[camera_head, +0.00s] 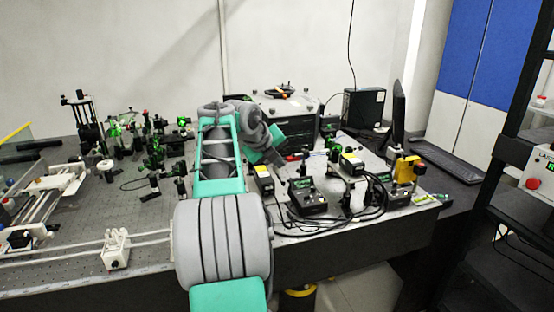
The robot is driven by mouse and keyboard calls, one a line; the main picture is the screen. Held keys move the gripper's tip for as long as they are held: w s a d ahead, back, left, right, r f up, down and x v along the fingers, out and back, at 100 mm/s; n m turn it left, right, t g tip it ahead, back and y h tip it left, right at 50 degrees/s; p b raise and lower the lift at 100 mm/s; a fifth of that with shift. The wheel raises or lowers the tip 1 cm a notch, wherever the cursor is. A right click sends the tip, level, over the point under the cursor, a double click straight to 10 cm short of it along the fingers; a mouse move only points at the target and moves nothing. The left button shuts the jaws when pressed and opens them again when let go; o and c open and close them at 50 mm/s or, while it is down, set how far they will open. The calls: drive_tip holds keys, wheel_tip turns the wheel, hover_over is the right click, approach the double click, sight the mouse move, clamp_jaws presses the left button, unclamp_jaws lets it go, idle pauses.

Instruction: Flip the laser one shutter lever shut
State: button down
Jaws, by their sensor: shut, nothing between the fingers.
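My grey and teal arm reaches over the bench (82,222) from the front. My gripper (300,156) is small and dark in the picture, at the right end of the wrist, above the middle of the bench. It is shut and empty. A dark box with a yellow label (263,180) lies just below the wrist, partly behind my arm. I cannot tell which is laser one. The shutter lever is too small or hidden to make out.
A black controller box (308,202) with loose cables lies in front of the gripper. A yellow device (406,170) stands at right. Green-lit optics (115,130) crowd the back left. A large dark grey unit (286,107) stands behind. A keyboard (449,163) lies far right.

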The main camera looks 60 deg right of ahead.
drive_tip(key=p+x, duration=0.1)
drive_tip(key=x, duration=0.7)
drive_tip(key=w+r+p, duration=0.2)
drive_tip(key=w, duration=0.1)
drive_tip(key=shift+w+d+r, duration=0.1)
drive_tip(key=shift+d+r, duration=0.25)
